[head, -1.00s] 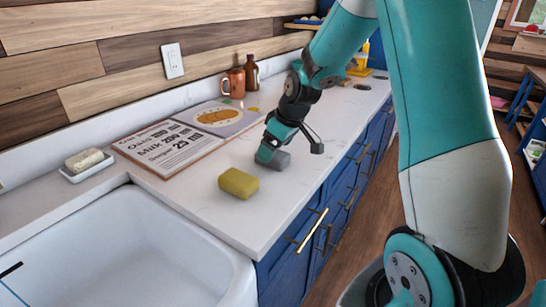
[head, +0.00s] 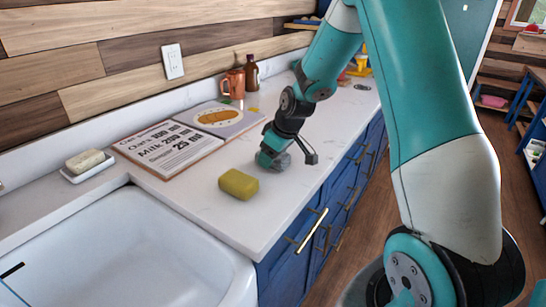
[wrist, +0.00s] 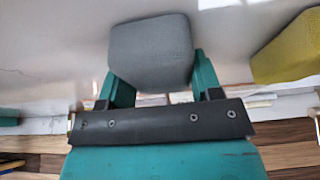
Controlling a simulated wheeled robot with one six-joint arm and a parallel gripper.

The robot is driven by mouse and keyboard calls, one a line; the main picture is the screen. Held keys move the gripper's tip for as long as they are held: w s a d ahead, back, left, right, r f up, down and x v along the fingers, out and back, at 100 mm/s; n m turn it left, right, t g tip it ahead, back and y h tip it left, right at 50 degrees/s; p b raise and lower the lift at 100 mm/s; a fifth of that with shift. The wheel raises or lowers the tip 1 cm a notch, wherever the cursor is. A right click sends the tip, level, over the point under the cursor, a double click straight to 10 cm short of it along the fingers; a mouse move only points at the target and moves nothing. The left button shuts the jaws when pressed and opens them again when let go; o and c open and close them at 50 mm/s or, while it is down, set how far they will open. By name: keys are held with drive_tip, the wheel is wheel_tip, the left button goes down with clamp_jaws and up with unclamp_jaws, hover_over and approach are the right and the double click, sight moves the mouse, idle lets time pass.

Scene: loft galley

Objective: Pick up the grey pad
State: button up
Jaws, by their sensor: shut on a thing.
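The grey pad (head: 284,161) is at my gripper on the white counter, partly hidden behind the jaws in the head view. The wrist view shows the pad (wrist: 150,52) as a rounded grey block between the two teal fingers. My gripper (head: 271,159) is shut on it, with a finger on each side. Whether the pad touches the counter or is slightly raised, I cannot tell.
A yellow sponge (head: 238,184) lies close by on the counter (head: 225,218). A printed board (head: 168,147) lies behind it. The white sink (head: 130,240) and a soap dish (head: 88,166) are at left. A copper mug (head: 236,83) and brown bottle (head: 251,73) stand by the wall.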

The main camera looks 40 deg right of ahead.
wheel_tip(320, 180, up, 20)
idle(0.4)
